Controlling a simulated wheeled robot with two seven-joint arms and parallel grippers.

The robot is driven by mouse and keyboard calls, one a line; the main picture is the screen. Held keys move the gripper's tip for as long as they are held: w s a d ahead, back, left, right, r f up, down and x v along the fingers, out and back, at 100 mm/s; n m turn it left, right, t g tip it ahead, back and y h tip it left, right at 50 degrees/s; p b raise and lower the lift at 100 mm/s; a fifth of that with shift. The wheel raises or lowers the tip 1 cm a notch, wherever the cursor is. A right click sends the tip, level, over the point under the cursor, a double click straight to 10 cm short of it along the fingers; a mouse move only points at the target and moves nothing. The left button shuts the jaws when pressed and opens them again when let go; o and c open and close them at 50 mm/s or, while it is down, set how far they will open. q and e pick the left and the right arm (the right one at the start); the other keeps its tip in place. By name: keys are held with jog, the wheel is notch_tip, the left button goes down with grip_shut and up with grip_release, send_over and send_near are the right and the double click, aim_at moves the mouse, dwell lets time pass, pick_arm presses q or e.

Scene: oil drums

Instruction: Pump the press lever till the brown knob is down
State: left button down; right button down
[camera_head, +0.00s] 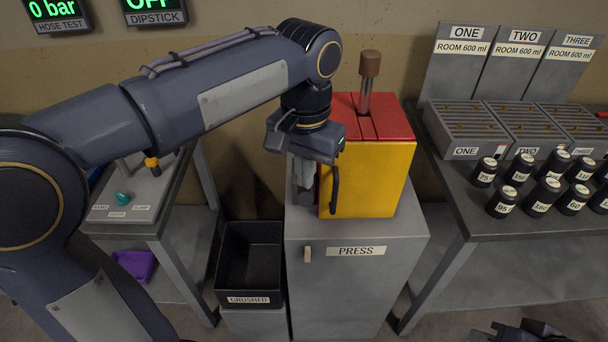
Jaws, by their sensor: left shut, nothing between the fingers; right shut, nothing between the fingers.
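The press is a yellow box (378,178) with a red top, standing on a grey cabinet (330,290) labelled PRESS. The brown knob (369,63) stands up high on a grey rod above the red top. A small beige lever (308,255) is on the cabinet's front, left of the label. My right gripper (525,333) shows only partly at the bottom edge, shut.
A black bin (249,260) labelled CRUSHED stands left of the cabinet. A right-hand table (480,250) holds several black cylinders (502,202) and grey racks (465,130). A left bench carries a panel with a teal knob (123,198). Floor in front is partly clear.

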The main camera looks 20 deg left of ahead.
pick_arm(q)
notch_tip(320, 180, down, 14)
jog(key=s+b, duration=0.2)
jog(key=b, duration=0.8)
jog(key=shift+s+d+f+b, duration=0.25)
jog(key=shift+s+d+b, duration=0.05)
jog(key=shift+s+d, duration=0.1)
jog(key=w+r+p, duration=0.1)
jog(key=r+p, duration=0.4)
jog(key=w+r+p, duration=0.1)
jog(key=r+p, duration=0.8)
jog(key=p, duration=0.1)
jog(key=shift+w+a+r, duration=0.4)
jog(key=shift+f, duration=0.15)
